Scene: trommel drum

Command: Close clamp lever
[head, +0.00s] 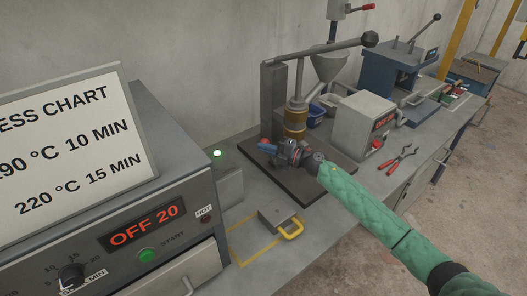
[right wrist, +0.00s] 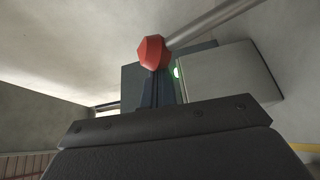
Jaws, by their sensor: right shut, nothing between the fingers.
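My right gripper (head: 266,147) reaches in from the lower right on a green-sleeved arm and is over the dark base plate of the bench press. Its fingers are shut and empty. In the right wrist view a red knob (right wrist: 153,53) on a grey metal rod (right wrist: 210,25) is just off the tips of my dark fingers (right wrist: 163,88). I take this knob and rod for the clamp lever. I cannot tell whether the fingers touch the knob. In the head view the gripper hides most of this spot. My left gripper is not in view.
The press has a long bar with a black ball (head: 370,38). A grey box with a green lamp (head: 217,153) stands left of the gripper. An oven (head: 140,225) fills the left; red pliers (head: 401,160) lie right.

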